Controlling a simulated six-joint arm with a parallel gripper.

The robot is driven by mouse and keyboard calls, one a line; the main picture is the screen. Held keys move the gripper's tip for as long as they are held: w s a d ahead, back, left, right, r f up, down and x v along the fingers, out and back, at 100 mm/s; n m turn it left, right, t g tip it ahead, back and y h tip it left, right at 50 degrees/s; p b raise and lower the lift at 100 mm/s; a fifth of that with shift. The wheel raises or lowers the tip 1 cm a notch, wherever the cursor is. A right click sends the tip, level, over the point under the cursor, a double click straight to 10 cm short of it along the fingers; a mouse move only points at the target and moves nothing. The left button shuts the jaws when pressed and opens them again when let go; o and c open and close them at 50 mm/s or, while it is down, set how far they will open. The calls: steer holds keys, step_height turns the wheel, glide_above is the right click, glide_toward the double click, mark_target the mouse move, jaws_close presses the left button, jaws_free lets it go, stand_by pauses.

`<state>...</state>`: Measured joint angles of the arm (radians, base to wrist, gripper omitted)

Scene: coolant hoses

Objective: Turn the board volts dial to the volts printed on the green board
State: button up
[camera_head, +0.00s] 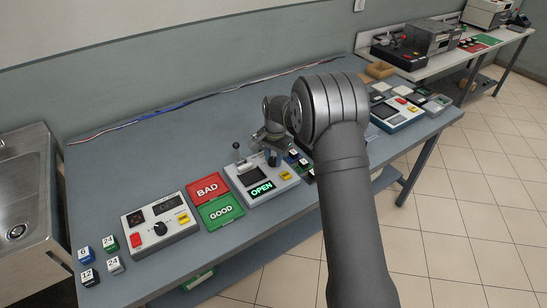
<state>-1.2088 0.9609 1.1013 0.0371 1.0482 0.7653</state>
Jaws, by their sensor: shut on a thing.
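A white tester box (287,181) stands mid-table with a lever, a dark slot and a green display reading OPEN. A dark blue dial (274,159) is at its back right. My gripper (272,151) points down there, shut on the dial; its fingertips are small and partly hidden. The dial's marks are too small to read. A second white box (179,236) at left has a dark screen, a red switch and a black knob (160,228).
Blue, black and white blocks stand near the green one. A red BAD mat (208,187) and a green GOOD mat (220,212) lie between the boxes. My arm hides part of the table. More devices stand at right; cables run along the wall. A sink (22,185) is left.

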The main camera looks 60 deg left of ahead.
steer(key=shift+n, duration=0.3)
steer(key=n, duration=0.4)
steer(key=shift+n, duration=0.4)
steer(key=n, duration=0.4)
steer(key=shift+a, duration=0.1)
steer(key=n, duration=0.6)
steer(key=shift+r+h, duration=0.1)
steer(key=shift+h, duration=0.2)
steer(key=shift+a+n, duration=0.1)
steer(key=shift+n, duration=2.1)
steer(key=o, duration=1)
